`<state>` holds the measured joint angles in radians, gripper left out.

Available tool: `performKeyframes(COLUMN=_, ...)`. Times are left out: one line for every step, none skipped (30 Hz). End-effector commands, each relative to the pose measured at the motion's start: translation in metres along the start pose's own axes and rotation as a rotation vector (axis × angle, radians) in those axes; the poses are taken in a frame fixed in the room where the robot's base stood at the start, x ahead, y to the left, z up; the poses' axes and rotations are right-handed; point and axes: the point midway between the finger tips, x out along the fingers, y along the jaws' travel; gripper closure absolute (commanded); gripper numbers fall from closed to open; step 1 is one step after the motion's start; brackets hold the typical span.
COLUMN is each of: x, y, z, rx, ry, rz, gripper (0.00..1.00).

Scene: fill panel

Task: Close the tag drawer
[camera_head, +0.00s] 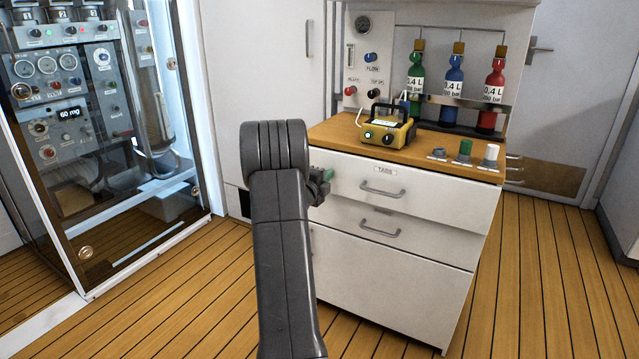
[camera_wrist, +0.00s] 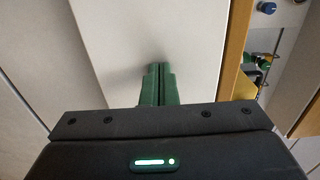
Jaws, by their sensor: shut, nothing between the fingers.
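The tag drawer (camera_head: 425,192) is the top white drawer of the cabinet, with a "TAGS" label and a grey bar handle. Its front seems to stand slightly proud of the drawer below, with a shadow under its lower edge; I cannot tell the exact gap. My gripper (camera_head: 328,175) is at the left end of this front, partly hidden by my arm. In the wrist view my gripper (camera_wrist: 160,70) has its green fingers together and empty, pointing at a plain white panel (camera_wrist: 150,30). Whether the tips touch it is unclear.
A yellow device (camera_head: 388,132) and several small items stand on the wooden worktop (camera_head: 340,133). A second drawer (camera_head: 430,235) is below. Green, blue and red bottles stand behind. A glass-fronted cabinet (camera_head: 120,190) is at left. The wooden floor at right (camera_head: 550,270) is clear.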

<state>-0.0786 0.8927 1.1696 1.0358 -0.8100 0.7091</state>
Motion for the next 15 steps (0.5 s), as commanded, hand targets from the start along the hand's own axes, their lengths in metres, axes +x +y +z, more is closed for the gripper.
performKeyframes(x=0.007, y=0.000, z=0.000, rx=0.001, ry=0.000, rz=0.000, gripper=1.00)
performKeyframes(x=0.010, y=0.000, z=0.000, rx=0.001, ry=0.001, rz=0.000, gripper=1.00)
performKeyframes(x=0.014, y=0.000, z=0.000, rx=0.001, ry=0.001, rz=0.000, gripper=1.00)
performKeyframes(x=0.016, y=0.000, z=0.000, rx=0.001, ry=0.001, rz=0.000, gripper=1.00)
performKeyframes(x=0.018, y=0.000, z=-0.001, rx=0.001, ry=0.001, rz=0.000, gripper=1.00)
performKeyframes(x=0.021, y=0.000, z=0.000, rx=0.001, ry=0.001, rz=0.000, gripper=1.00)
performKeyframes(x=0.023, y=-0.001, z=0.000, rx=0.001, ry=0.000, rz=0.000, gripper=1.00)
performKeyframes(x=0.024, y=0.000, z=0.000, rx=0.001, ry=0.000, rz=0.000, gripper=1.00)
performKeyframes(x=0.026, y=0.000, z=0.000, rx=0.001, ry=0.000, rz=0.000, gripper=1.00)
performKeyframes(x=0.027, y=0.000, z=0.000, rx=0.001, ry=0.000, rz=0.000, gripper=1.00)
performKeyframes(x=0.028, y=0.000, z=0.000, rx=0.001, ry=0.000, rz=0.000, gripper=1.00)
performKeyframes(x=0.029, y=0.000, z=0.000, rx=0.000, ry=0.000, rz=0.000, gripper=1.00)
performKeyframes(x=0.030, y=0.000, z=0.000, rx=0.000, ry=0.000, rz=0.000, gripper=1.00)
performKeyframes(x=0.030, y=0.000, z=0.000, rx=0.001, ry=-0.001, rz=-0.001, gripper=1.00)
performKeyframes(x=0.031, y=-0.001, z=0.000, rx=0.001, ry=-0.001, rz=-0.001, gripper=1.00)
